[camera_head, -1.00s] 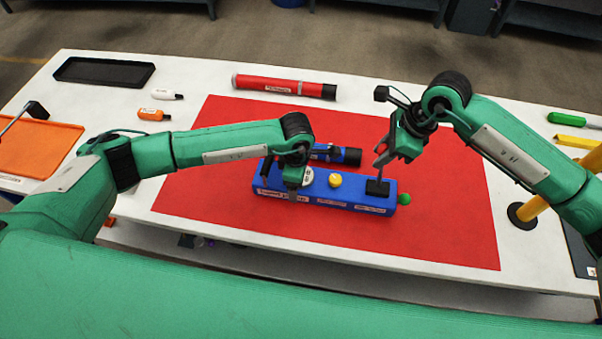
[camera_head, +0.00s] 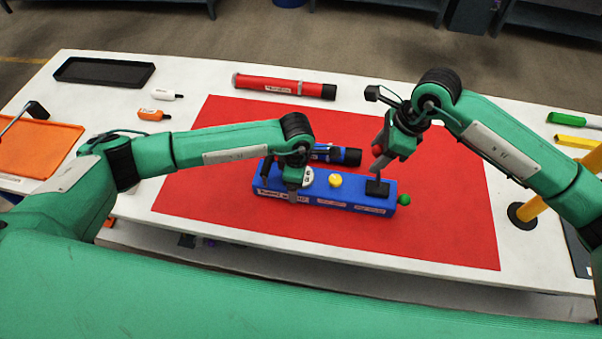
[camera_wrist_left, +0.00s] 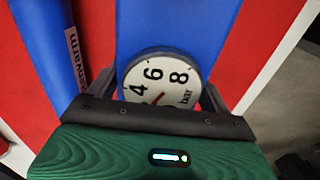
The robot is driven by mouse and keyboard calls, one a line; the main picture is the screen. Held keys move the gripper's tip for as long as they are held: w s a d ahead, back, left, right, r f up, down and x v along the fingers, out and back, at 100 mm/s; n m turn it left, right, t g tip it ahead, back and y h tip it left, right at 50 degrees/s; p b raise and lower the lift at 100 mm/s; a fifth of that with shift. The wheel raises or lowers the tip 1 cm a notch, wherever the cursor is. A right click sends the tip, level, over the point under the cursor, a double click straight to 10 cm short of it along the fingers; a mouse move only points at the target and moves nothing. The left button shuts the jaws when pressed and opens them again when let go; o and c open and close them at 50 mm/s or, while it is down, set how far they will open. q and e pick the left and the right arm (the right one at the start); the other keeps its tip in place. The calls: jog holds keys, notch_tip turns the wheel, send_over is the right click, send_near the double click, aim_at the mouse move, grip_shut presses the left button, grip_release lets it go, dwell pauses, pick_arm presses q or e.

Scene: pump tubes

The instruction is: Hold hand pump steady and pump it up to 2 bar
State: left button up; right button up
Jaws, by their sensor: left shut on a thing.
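The hand pump is a long blue block (camera_head: 325,194) lying on the red mat, with a yellow knob on top, a black piece (camera_head: 378,187) near its right end and a green ball (camera_head: 404,199) at that end. My left gripper (camera_head: 292,192) is shut on the pump's left part, beside the round white gauge (camera_head: 308,175). In the left wrist view, the gauge (camera_wrist_left: 158,78) shows 4, 6, 8 and "bar"; its red needle is partly hidden by my gripper. My right gripper (camera_head: 378,165) is just above the black piece; its jaws are too small to read.
A dark blue cylinder (camera_head: 345,156) lies close behind the pump. A red tube (camera_head: 284,86) lies at the mat's back edge. White and orange bottles, a black tray (camera_head: 104,72) and an orange tray (camera_head: 38,147) are at left. A yellow post (camera_head: 540,205) stands at right. The mat's front is clear.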

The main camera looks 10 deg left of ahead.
jog(key=shift+o, duration=0.4)
jog(key=v, duration=0.7)
jog(key=shift+f, duration=0.1)
pick_arm(q)
jog(key=o, duration=1.5)
jog(key=shift+o, duration=0.2)
notch_tip(320, 180, up, 12)
jog(key=shift+r, duration=0.1)
